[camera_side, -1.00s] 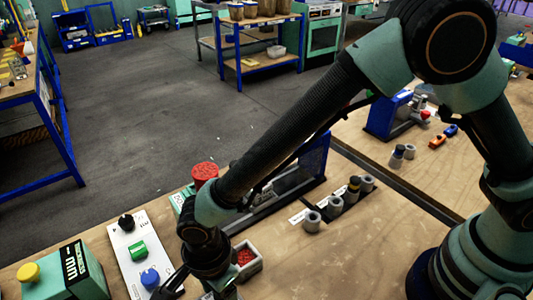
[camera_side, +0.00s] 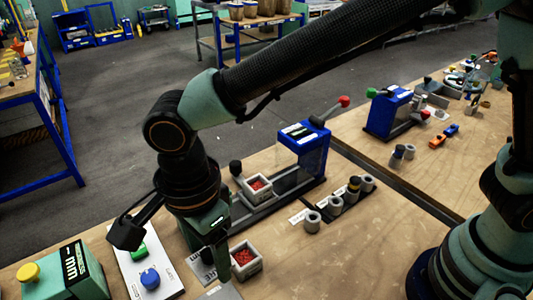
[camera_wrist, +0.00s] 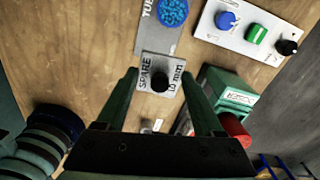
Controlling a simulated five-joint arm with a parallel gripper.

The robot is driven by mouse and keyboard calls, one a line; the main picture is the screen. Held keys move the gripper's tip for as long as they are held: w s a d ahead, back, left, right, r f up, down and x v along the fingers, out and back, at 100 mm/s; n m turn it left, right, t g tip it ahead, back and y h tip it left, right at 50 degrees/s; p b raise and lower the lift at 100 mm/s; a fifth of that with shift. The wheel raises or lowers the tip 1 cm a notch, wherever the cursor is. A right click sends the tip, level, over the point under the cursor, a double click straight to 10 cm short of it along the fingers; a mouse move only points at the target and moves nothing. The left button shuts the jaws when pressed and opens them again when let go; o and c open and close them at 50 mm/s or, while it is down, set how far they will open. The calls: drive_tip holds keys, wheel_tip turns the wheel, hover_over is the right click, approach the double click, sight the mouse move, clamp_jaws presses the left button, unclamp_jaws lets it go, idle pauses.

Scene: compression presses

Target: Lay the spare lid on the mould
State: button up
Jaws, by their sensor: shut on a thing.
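My gripper (camera_wrist: 159,78) points down over the front of the bench, its two green fingers closed against the edges of a small grey lid with a black knob (camera_wrist: 160,82). Lettering reading SPARE and 10 mm shows around the knob. In the side view my gripper (camera_side: 221,258) is low, and the lid is hard to make out there. The mould (camera_side: 258,186), a square grey box with red grains, sits on the rail of the blue press (camera_side: 303,143), to the right of and behind my gripper. Its top is open.
A tub with red grains (camera_side: 246,262) stands close beside my gripper. Blue grains (camera_wrist: 172,11) show on the grey TUBS mat. A knob panel (camera_side: 140,255) and a green box with a red button (camera_wrist: 235,130) are near. Grey cylinders (camera_side: 334,205) stand at the right.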

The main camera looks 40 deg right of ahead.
sight(207, 253)
wheel_tip(207, 253, up, 6)
drive_tip(key=shift+f, duration=0.15)
wheel_tip(207, 253, up, 5)
drive_tip(key=shift+r, duration=0.1)
drive_tip(key=w+d, duration=1.7)
drive_tip(key=d, duration=0.3)
drive_tip(key=shift+m, duration=0.4)
drive_tip(key=f, duration=1.1)
drive_tip(key=shift+s+f, duration=0.1)
drive_tip(key=shift+s, duration=0.15)
drive_tip(key=shift+f, duration=0.1)
drive_tip(key=shift+f, duration=2.85)
